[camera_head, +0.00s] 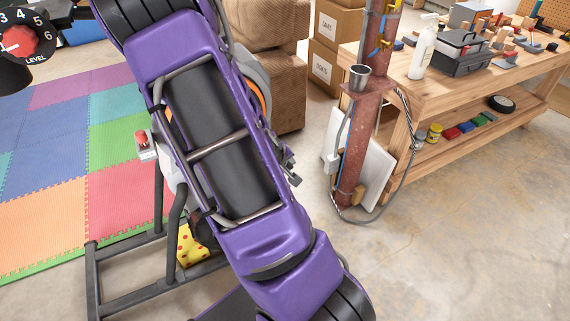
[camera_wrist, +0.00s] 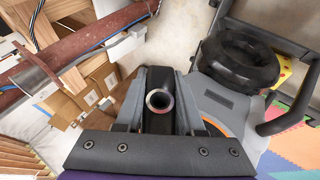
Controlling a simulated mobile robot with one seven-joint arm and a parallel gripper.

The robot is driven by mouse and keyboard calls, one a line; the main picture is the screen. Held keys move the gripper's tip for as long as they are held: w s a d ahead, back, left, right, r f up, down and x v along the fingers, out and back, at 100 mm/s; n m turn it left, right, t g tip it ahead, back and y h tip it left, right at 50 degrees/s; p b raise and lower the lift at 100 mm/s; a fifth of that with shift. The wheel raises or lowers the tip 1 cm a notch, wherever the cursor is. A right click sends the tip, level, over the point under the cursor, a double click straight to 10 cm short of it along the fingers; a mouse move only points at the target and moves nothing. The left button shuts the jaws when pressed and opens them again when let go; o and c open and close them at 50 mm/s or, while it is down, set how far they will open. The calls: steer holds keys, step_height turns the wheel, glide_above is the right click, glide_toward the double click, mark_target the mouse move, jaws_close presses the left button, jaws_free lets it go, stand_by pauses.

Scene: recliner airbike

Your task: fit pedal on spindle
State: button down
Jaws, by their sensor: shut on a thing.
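In the wrist view my gripper (camera_wrist: 158,104) is shut on a black block-like part, which looks like the pedal (camera_wrist: 159,125). A shiny metal ring around a round opening faces up at its top. The bike's grey housing (camera_wrist: 225,105) with an orange arc is just right of the gripper; whether they touch I cannot tell. In the head view my purple arm covers most of the bike; parts of its grey housing (camera_head: 247,68) and dark floor frame (camera_head: 94,285) show. I cannot make out the spindle, and the gripper is hidden in the head view.
A wooden workbench (camera_head: 455,85) with tools and a white bottle (camera_head: 423,50) stands right. A red post (camera_head: 354,150) with cables stands before it. Cardboard boxes (camera_head: 336,35) are behind. Coloured foam mats (camera_head: 60,170) lie left. The floor at lower right is clear.

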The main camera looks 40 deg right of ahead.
steer(key=shift+w+d+p, duration=0.2)
steer(key=shift+w+p, duration=0.05)
steer(key=shift+w, duration=0.7)
steer(key=shift+w+d+p, duration=0.2)
steer(key=shift+w+d, duration=0.05)
steer(key=shift+w, duration=0.65)
steer(key=shift+w+d+p, duration=0.2)
steer(key=shift+w+p, duration=0.05)
steer(key=shift+w, duration=0.7)
steer(key=shift+w, duration=0.1)
steer(key=shift+w+d, duration=0.15)
steer(key=shift+w, duration=0.15)
steer(key=w+d+p, duration=0.1)
steer(key=w, duration=0.6)
steer(key=shift+w+d, duration=0.25)
steer(key=shift+d, duration=0.1)
stand_by(1.8)
steer(key=shift+c, duration=2.2)
jaws_free()
steer(key=shift+r, duration=0.1)
steer(key=p+v, duration=0.3)
steer(key=v, duration=1.4)
